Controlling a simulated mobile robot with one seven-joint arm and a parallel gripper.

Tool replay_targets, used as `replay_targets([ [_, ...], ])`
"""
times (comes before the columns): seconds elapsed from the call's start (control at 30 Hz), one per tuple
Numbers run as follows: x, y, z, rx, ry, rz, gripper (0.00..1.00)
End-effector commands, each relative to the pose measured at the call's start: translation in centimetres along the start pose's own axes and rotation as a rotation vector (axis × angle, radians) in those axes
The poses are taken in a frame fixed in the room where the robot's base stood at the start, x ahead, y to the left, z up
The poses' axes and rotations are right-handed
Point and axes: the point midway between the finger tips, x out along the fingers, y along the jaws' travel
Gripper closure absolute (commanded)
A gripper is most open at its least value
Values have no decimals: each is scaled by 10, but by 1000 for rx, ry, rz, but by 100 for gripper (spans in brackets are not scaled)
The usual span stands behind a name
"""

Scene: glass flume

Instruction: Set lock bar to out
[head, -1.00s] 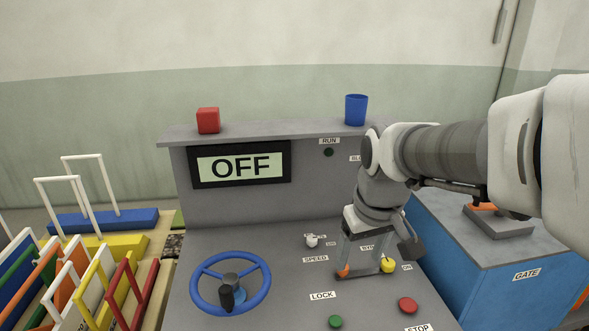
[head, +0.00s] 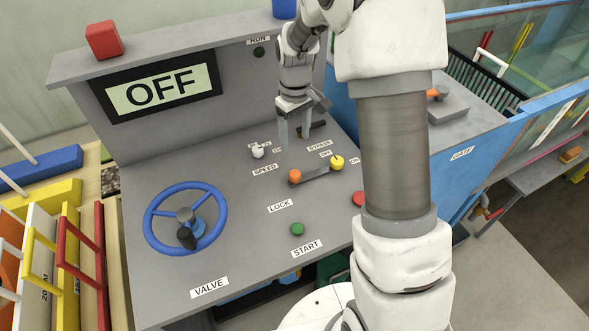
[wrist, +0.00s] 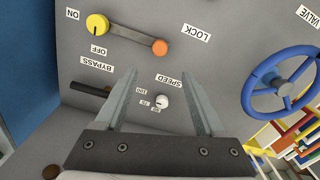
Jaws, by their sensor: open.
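The lock bar (head: 313,173) is a grey bar on the sloping panel, with an orange knob (head: 294,176) at its left end. Its other end lies at the yellow knob (head: 337,162), which is marked ON and OFF. The LOCK label (head: 279,206) is in front of the orange end. In the wrist view the bar (wrist: 132,34) lies at the top, beyond the fingers. My gripper (head: 296,134) is open and empty, above the panel behind the bar and apart from it. Its fingers also show in the wrist view (wrist: 158,76).
A black bypass handle (head: 312,127) is close to my fingers. A white speed knob (head: 258,151), a blue valve wheel (head: 186,218), a green start button (head: 297,229) and a red button (head: 358,199) stand on the panel. The display (head: 157,87) reads OFF.

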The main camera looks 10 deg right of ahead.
Motion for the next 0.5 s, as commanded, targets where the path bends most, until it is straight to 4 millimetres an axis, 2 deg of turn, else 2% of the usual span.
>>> replay_targets([
  [0.3,70,-1,2,0,-7,-3,29],
  [0.5,110,-1,2,0,-5,-2,29],
])
